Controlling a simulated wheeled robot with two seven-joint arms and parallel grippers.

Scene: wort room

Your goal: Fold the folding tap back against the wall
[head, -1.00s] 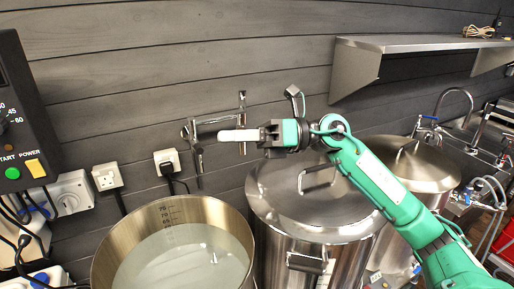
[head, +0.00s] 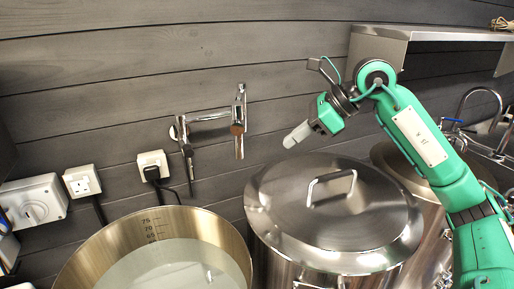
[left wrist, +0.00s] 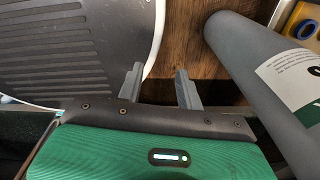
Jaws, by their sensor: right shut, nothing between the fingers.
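The chrome folding tap (head: 210,114) is mounted on the grey plank wall. Its arm runs right from the wall mount to an upright end piece with a copper-coloured part and a down-pointing outlet. The arm looks roughly along the wall, but I cannot tell how close it lies. My right gripper (head: 290,139) is shut and empty, to the right of the tap and clear of it, above the lidded steel pot. My left gripper (left wrist: 160,88) shows only in the left wrist view; its fingers are apart with nothing between them.
An open steel kettle (head: 222,226) of liquid stands below the tap. A lidded pot (head: 375,205) stands to its right, with another behind my right arm. A steel shelf (head: 440,34) is at upper right. Sockets (head: 82,182) are on the wall at left.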

